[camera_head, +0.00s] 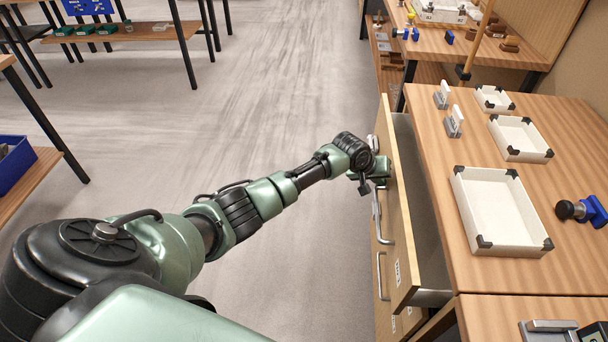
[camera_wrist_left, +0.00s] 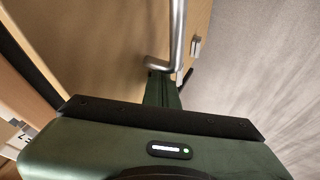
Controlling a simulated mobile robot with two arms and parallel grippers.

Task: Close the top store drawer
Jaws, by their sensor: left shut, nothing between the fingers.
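The top store drawer (camera_head: 403,222) is pulled out from the wooden cabinet on the right, with a gap showing its inside behind the front panel. Its front faces left and carries a metal bar handle (camera_head: 379,216). My left gripper (camera_head: 366,188) is shut and empty, at the outer face of the drawer front near the far end of the handle. In the left wrist view the shut fingers (camera_wrist_left: 163,90) are close to the wooden front and a metal handle (camera_wrist_left: 178,35). I cannot tell whether they touch the panel. My right gripper is out of view.
The cabinet top (camera_head: 440,165) holds white trays with dark corners, the largest (camera_head: 497,207) nearest, and a blue tool (camera_head: 590,210) with a black knob. Another handle (camera_head: 381,275) sits lower on the cabinet. The floor (camera_head: 290,110) left of the drawer is clear.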

